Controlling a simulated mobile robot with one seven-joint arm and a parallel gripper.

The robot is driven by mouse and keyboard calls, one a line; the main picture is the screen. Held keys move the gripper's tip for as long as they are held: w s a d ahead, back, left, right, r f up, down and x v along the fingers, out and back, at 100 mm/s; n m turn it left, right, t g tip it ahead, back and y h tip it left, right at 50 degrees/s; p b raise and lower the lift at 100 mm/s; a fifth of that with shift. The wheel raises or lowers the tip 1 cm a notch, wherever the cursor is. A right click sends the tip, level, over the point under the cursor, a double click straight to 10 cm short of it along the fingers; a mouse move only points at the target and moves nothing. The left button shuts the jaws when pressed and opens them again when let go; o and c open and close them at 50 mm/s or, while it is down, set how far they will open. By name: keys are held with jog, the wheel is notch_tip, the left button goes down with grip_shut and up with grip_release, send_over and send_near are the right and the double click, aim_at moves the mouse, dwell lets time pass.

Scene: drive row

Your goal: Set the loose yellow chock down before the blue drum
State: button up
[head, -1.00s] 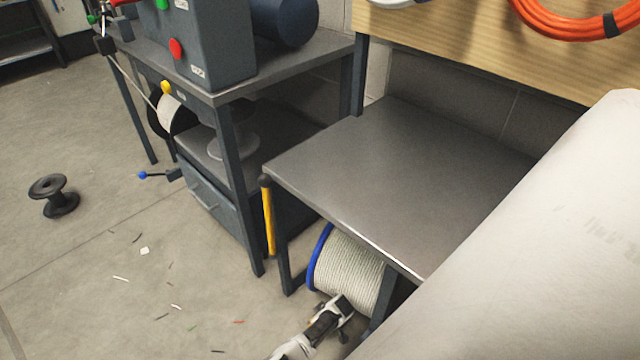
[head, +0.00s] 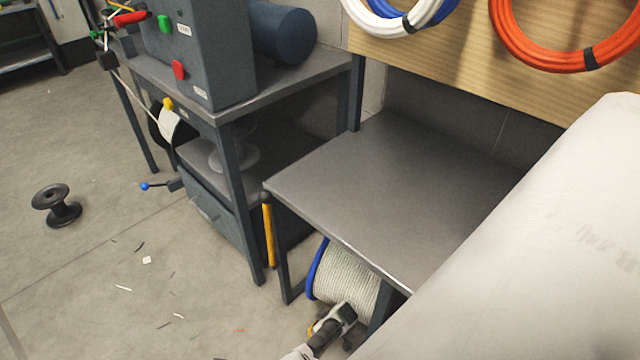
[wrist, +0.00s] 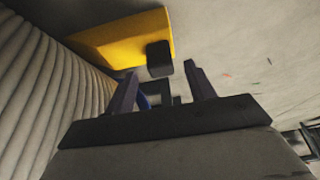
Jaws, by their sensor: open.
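The blue drum (head: 345,272), a reel with a blue flange and pale rope wound on it, lies on its side on the floor under the metal bench. Its rope fills the left of the wrist view (wrist: 45,90). The yellow chock (wrist: 115,38) is on the floor close beside the rope, with a dark block-like grip on its near side. My gripper (wrist: 160,75) is open and empty, its two fingers pointing toward that grip, which shows just beyond the fingertips. In the head view my gripper (head: 342,318) is low in front of the drum, largely hiding the chock.
The bench (head: 385,200) overhangs the drum, with legs close by. A machine table (head: 230,110) is at the left, and a black empty spool (head: 58,205) stands on the floor. Floor at left is mostly clear, with small scraps.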

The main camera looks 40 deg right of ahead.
jog(key=p+v, duration=0.5)
jog(key=v, duration=0.2)
jog(key=shift+r+p, duration=0.2)
jog(key=shift+p, duration=0.2)
jog(key=shift+s, duration=0.1)
